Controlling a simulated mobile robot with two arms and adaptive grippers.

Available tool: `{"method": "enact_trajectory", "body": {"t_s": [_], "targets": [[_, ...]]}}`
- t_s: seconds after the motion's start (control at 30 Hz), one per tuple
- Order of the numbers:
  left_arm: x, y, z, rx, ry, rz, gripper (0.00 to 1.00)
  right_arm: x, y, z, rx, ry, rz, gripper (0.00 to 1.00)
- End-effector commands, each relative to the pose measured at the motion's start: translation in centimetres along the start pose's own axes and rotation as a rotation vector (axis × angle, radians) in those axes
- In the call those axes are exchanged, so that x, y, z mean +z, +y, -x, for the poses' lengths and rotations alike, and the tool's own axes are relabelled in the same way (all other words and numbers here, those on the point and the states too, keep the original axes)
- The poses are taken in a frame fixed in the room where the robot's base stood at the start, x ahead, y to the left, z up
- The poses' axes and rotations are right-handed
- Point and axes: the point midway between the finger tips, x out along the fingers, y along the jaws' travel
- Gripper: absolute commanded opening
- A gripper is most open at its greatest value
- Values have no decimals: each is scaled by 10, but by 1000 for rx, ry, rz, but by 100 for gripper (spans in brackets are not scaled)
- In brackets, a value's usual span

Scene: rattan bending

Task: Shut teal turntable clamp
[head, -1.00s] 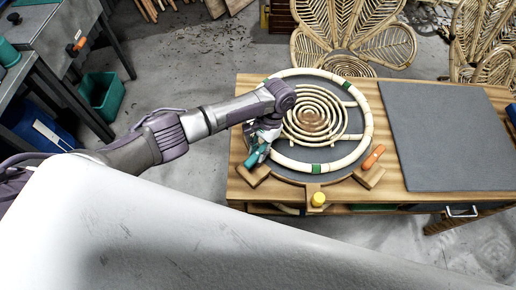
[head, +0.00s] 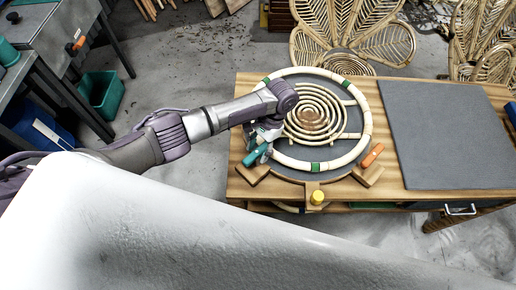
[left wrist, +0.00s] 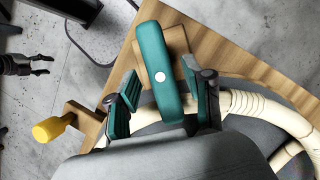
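The teal clamp (left wrist: 160,70) is a rounded lever with a pale round dot, on a wooden block (left wrist: 176,40) at the turntable's near left edge. In the head view the teal clamp (head: 252,157) is partly covered by my left gripper (head: 263,146). In the left wrist view my left gripper (left wrist: 158,98) is open, with one teal-padded finger on each side of the lever. Gaps show between lever and fingers there; contact lower down is hidden. The grey turntable (head: 283,167) lies under the fingers. A dark gripper, apparently my right one (left wrist: 42,64), shows with its fingers apart.
A rattan ring (head: 367,120) with green bands and a coil (head: 313,118) lie on the turntable. Orange (head: 373,155) and yellow (head: 317,197) clamps stand on other blocks. A grey mat (head: 450,130) covers the table's right side. Rattan chair backs (head: 350,30) stand behind.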

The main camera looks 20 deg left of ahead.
Motion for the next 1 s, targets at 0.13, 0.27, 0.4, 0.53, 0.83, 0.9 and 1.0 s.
{"method": "enact_trajectory", "body": {"t_s": [0.13, 0.27, 0.4, 0.53, 0.83, 0.9, 1.0], "targets": [[0, 0, 0, 0, -1, 1, 52, 0, 0, 0, 0, 0, 0, 54], [0, 0, 1, 0, -1, 2, 52, 1, 3, 0, 3, -1, 2, 54], [0, 0, 14, 0, 1, 1, 52, 1, 2, 0, 2, -1, 1, 54], [-1, 0, 40, 0, 4, 0, 52, 0, 2, 0, 2, 0, 1, 54], [-1, 0, 100, 0, 2, 0, 52, 0, 1, 0, 1, 0, 0, 54], [-1, 0, 109, -1, 1, 1, 52, 0, 1, 0, 1, 0, 0, 54], [0, 0, 116, 0, 0, 1, 52, 0, 1, 0, 1, 0, 0, 54]]}}
